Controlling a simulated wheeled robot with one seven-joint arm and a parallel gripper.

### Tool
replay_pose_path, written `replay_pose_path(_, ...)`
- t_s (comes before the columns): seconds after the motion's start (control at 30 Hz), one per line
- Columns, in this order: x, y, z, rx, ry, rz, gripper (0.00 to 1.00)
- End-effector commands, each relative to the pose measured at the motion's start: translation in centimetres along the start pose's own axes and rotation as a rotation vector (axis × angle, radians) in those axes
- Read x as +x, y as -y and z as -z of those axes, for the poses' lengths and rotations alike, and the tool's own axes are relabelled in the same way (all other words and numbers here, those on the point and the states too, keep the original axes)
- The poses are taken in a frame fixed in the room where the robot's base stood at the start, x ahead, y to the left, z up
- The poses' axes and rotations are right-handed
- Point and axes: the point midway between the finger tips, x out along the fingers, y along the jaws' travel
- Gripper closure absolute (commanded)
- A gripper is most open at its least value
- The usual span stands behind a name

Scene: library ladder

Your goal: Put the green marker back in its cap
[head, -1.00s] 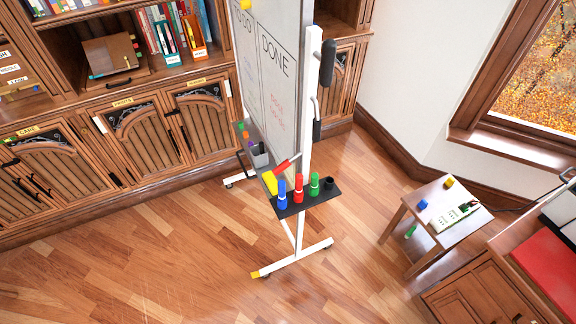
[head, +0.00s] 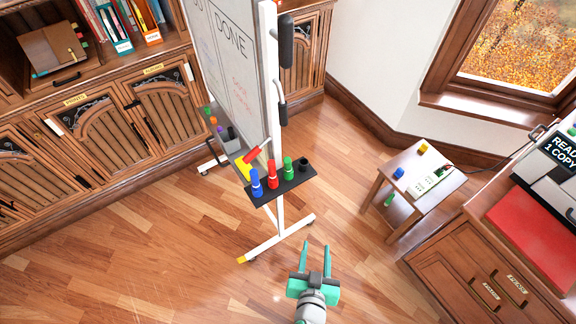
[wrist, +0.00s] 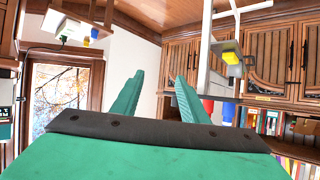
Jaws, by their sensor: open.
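A green marker-shaped piece (head: 288,168) stands upright on the dark tray (head: 265,194) at the whiteboard's side, between a red one (head: 272,175) and a short black piece (head: 304,165). A blue one (head: 257,184) stands at the left end. I cannot tell which green piece is marker or cap. My gripper (head: 316,246) is open and empty, in front of the whiteboard stand, apart from tray and table.
The side table carries a blue piece (head: 398,173), a yellow piece (head: 423,148) and a card. The whiteboard's white stand (head: 280,238) has feet on the floor. A wooden cabinet (head: 490,270) stands at right, shelves (head: 100,110) at left. The floor at front left is clear.

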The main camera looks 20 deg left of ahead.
Motion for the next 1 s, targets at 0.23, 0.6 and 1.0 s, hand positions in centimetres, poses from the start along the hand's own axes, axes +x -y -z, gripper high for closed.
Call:
replay_pose_path(0.23,5.8,1.4,5.4,-0.1,0.002,0.203,0.6)
replay_pose_path(0.6,8.2,4.3,15.1,-0.393,-0.082,0.557,0.6)
replay_pose_path(1.0,8.2,5.9,18.3,-0.547,-0.132,0.698,0.6)
